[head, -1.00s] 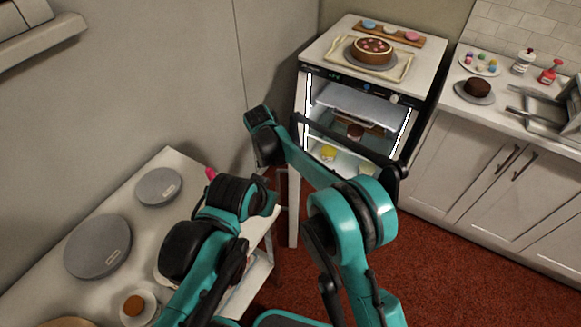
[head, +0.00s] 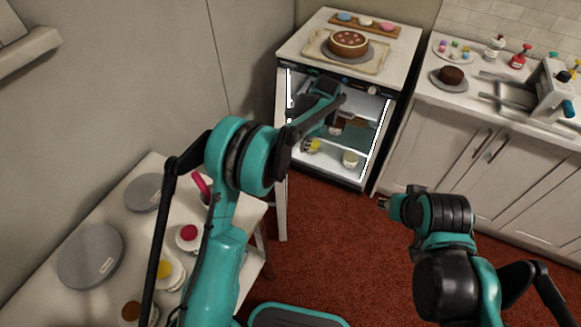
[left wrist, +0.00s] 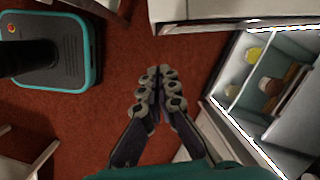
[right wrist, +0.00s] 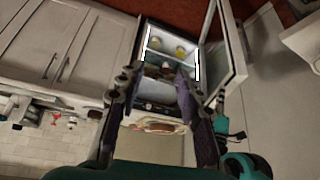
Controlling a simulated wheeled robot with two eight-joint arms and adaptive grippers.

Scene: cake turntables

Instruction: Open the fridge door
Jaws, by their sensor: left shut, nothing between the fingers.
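The fridge (head: 335,170) stands at the back, its lit inside and shelves showing. Its door (head: 281,205) stands wide open at the left, seen nearly edge-on. The open door also shows in the right wrist view (right wrist: 236,60). My left gripper (head: 330,98) is in front of the upper fridge opening. In the left wrist view its fingers (left wrist: 158,82) are together and empty over the floor, with the fridge inside to the right. My right gripper (head: 384,204) is above the floor, right of the fridge opening. In the right wrist view its fingers (right wrist: 160,88) are apart and empty.
A cake (head: 348,43) sits on a tray on the fridge top. White cabinets (head: 440,150) stand right of the fridge. A table (head: 65,300) with grey turntables (head: 90,255) is at the left. Red floor (head: 340,250) is clear between my base and the fridge.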

